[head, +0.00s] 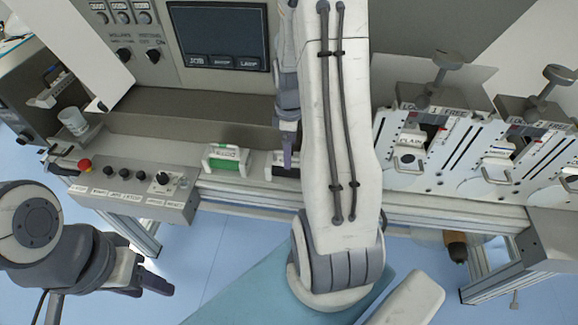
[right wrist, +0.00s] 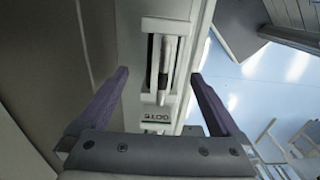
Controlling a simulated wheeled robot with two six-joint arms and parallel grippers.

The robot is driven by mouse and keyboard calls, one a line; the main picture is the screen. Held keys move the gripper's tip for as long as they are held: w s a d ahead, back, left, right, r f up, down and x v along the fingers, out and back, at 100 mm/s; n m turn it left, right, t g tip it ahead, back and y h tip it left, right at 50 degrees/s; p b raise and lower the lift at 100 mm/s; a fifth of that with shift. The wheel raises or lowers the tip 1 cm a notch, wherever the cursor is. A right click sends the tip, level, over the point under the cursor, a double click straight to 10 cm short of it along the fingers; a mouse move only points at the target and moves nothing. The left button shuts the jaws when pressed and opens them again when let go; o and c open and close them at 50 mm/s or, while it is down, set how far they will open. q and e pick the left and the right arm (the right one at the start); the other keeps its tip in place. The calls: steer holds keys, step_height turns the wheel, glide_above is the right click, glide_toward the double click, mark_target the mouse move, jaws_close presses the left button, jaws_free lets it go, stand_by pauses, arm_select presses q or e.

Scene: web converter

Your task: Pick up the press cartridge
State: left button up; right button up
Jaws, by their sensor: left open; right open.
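In the right wrist view the second cartridge (right wrist: 150,60) shows a pale bar handle and a label that seems to read DOTS. My right gripper (right wrist: 159,76) is open, with its purple fingers apart on either side of this cartridge and nothing held. My left gripper (head: 150,284) is open and empty at lower left, below the control box.
A control box (head: 135,190) with knobs and a red button stands on the ledge's left. Slotted white stations (head: 450,165) with clamps, one holding a plate marked PLAIN (head: 410,140), stand at right. A screen (head: 222,35) is at the back. Blue floor lies in front.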

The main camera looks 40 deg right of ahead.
mark_target(275, 164)
steer(key=shift+a+f+p, duration=0.2)
steer(key=shift+f+p, duration=0.5)
steer(key=shift+f, duration=1.95)
jaws_close()
steer(key=shift+r, duration=0.15)
